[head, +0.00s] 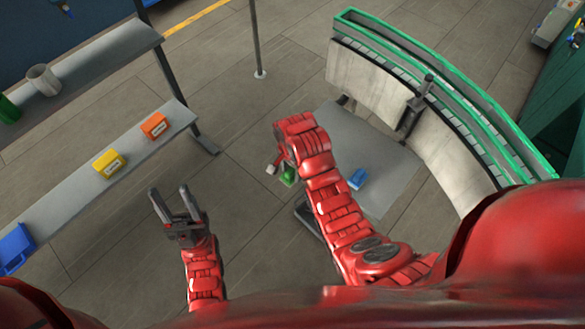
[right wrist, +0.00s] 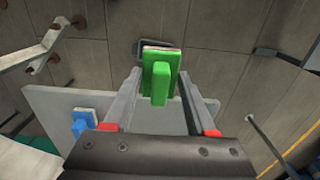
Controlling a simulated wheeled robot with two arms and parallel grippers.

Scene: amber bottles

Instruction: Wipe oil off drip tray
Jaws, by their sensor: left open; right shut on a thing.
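My right gripper (right wrist: 160,76) is shut on a green block with a handle-like ridge (right wrist: 160,80) and a pale edge, possibly a scrubber. The green block also shows in the head view (head: 288,176), beside my right wrist. My left gripper (head: 170,189) is open and empty over the floor at the left. A dark-rimmed flat object (head: 307,218), partly hidden by my right arm, may be the drip tray. A similar dark frame (right wrist: 150,47) shows behind the green block in the right wrist view. I cannot make out any oil.
A blue block (head: 358,179) lies on a grey flat surface (head: 385,150) below a curved green-edged conveyor (head: 400,45).

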